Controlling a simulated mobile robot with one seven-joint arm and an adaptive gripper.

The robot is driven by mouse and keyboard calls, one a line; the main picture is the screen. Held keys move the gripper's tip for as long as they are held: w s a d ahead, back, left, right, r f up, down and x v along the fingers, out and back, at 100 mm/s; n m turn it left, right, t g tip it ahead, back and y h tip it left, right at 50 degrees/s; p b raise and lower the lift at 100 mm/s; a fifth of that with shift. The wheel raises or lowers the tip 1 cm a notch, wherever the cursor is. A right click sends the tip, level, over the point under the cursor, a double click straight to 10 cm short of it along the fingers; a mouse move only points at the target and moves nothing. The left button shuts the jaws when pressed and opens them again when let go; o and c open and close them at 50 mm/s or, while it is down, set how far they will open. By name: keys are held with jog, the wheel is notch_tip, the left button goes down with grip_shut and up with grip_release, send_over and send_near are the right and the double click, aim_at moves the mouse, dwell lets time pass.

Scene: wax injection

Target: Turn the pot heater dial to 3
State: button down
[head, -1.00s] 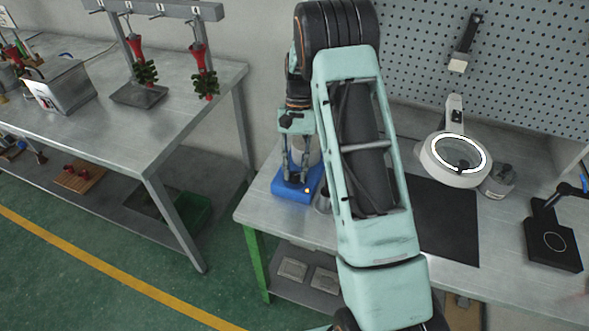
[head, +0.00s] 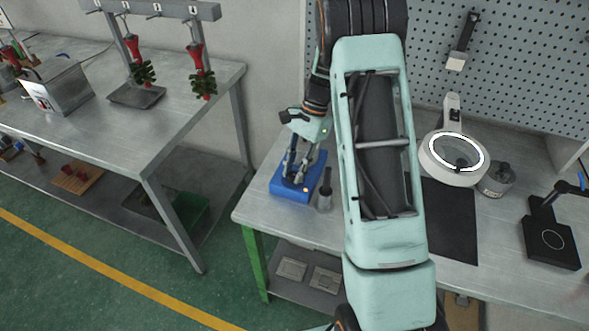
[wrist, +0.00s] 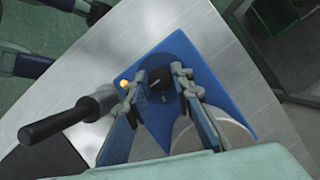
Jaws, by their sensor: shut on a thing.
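The blue pot heater (head: 288,187) stands at the left end of the right-hand workbench, with a small orange light on its front, which also shows in the wrist view (wrist: 125,83). Its dark round dial (wrist: 160,78) sits on the blue face in the wrist view; its numbers are too small to read. My gripper (head: 297,180) points down over the heater, and its two fingers (wrist: 156,80) stand on either side of the dial, shut on it. A pale round pot (wrist: 218,132) is partly hidden behind the right finger in the wrist view.
A black mat (head: 450,222) and ring-lit magnifier (head: 453,158) are further right. The workbench's (head: 250,209) left edge is near.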

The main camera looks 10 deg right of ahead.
dwell(0.4)
jog(key=c, duration=1.7)
grip_release()
jog(key=v, duration=1.2)
jog(key=shift+s, duration=0.1)
